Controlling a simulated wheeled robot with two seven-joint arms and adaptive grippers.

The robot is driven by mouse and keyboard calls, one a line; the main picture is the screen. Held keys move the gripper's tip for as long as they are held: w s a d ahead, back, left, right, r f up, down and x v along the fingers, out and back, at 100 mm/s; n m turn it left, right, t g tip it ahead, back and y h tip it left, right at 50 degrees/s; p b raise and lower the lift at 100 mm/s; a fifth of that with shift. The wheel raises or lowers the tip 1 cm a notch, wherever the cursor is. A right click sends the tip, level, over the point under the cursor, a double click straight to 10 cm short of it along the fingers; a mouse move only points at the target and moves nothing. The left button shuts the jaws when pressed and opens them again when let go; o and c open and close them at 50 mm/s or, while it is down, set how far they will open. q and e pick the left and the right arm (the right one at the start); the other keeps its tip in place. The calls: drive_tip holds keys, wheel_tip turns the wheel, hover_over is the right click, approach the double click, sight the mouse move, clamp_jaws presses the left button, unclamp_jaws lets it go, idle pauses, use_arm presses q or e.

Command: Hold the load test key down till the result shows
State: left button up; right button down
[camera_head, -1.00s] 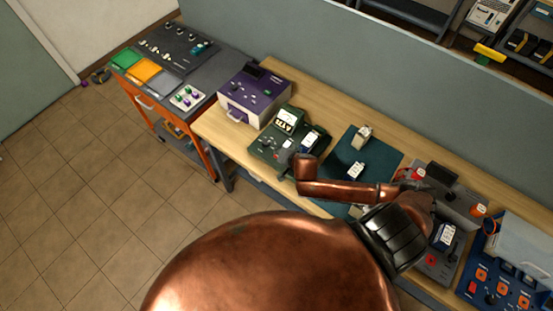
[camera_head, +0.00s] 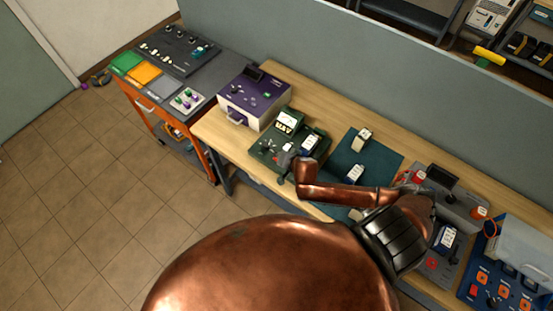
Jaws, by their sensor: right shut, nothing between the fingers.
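The green tester (camera_head: 264,151) stands on the wooden bench, with a white meter face (camera_head: 287,121) at its back and a battery (camera_head: 309,143) with a white and blue top on its right side. My right gripper (camera_head: 286,168) is at the tester's front edge, below the copper wrist, shut and empty. It is small and dark here. The wrist and gripper hide part of the tester's front, so I cannot make out the load test key or whether the fingers touch it. The display text is too small to read. My left gripper is not in view.
A purple and white unit (camera_head: 254,97) stands left of the tester. A green mat (camera_head: 378,158) with batteries lies right of it. A grey device (camera_head: 463,208) and a blue panel (camera_head: 490,290) stand farther right. An orange cart (camera_head: 150,105) adjoins the bench's left end.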

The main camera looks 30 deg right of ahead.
drive_tip(key=shift+f, duration=0.1)
idle(0.4)
drive_tip(key=shift+f, duration=0.35)
drive_tip(key=shift+f, duration=0.4)
idle(1.6)
drive_tip(key=shift+r, duration=0.1)
idle(1.8)
drive_tip(key=shift+r+p, duration=0.75)
drive_tip(key=shift+p, duration=0.1)
wheel_tip(320, 180, up, 5)
drive_tip(key=p, duration=0.5)
